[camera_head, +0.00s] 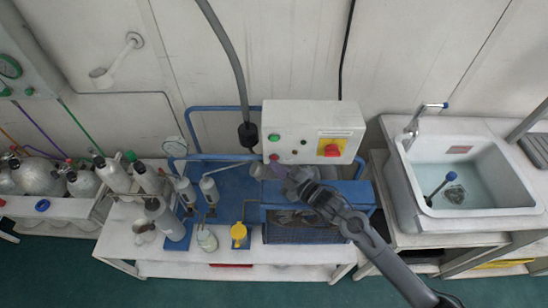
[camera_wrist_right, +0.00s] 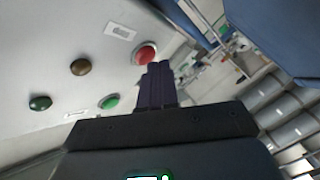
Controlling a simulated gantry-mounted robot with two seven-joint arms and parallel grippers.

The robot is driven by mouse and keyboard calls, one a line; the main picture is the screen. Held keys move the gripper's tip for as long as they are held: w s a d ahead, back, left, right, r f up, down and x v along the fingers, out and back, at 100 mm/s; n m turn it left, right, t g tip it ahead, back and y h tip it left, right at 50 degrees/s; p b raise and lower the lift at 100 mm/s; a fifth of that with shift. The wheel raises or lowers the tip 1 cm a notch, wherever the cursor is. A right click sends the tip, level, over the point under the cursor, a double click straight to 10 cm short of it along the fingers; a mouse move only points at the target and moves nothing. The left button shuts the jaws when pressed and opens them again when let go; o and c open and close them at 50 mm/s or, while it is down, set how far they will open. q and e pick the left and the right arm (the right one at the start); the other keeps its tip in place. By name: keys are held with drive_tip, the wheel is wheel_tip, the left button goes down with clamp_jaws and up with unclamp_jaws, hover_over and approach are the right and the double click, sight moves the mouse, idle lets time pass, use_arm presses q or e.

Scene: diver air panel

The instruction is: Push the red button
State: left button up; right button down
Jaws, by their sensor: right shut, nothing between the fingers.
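The white control box (camera_head: 314,118) on the wall panel carries a small red button (camera_head: 274,157) at its lower left, below a green button (camera_head: 274,137). A larger red knob (camera_head: 331,150) sits on a yellow plate at its right. My right gripper (camera_head: 281,170) is shut and empty, just below the small red button. In the right wrist view, the dark closed fingers (camera_wrist_right: 157,72) point at the round red button (camera_wrist_right: 146,54) and overlap its lower edge. I cannot tell whether they touch it. My left gripper is not in view.
Blue pipe rails (camera_head: 205,107) and a blue frame (camera_head: 330,190) stand around the box. A grey hose (camera_head: 232,60) hangs to its left. Cylinders (camera_head: 115,175) stand on the left; a white sink (camera_head: 465,180) is on the right.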

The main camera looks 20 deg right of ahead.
drive_tip(key=shift+s+a, duration=0.2)
drive_tip(key=shift+s, duration=0.25)
drive_tip(key=shift+s+a+r+p, duration=0.1)
drive_tip(key=shift+s+a+p, duration=0.15)
drive_tip(key=shift+s+p, duration=0.25)
drive_tip(key=shift+s+a+p, duration=0.25)
drive_tip(key=shift+s+p, duration=0.1)
drive_tip(key=shift+s, duration=0.3)
drive_tip(key=shift+s+a+r+p, duration=0.1)
drive_tip(key=shift+s+a+p, duration=0.15)
drive_tip(key=shift+s+p, duration=0.25)
drive_tip(key=shift+s+a+f, duration=0.15)
drive_tip(key=shift+s+a, duration=0.05)
drive_tip(key=shift+s, duration=0.45)
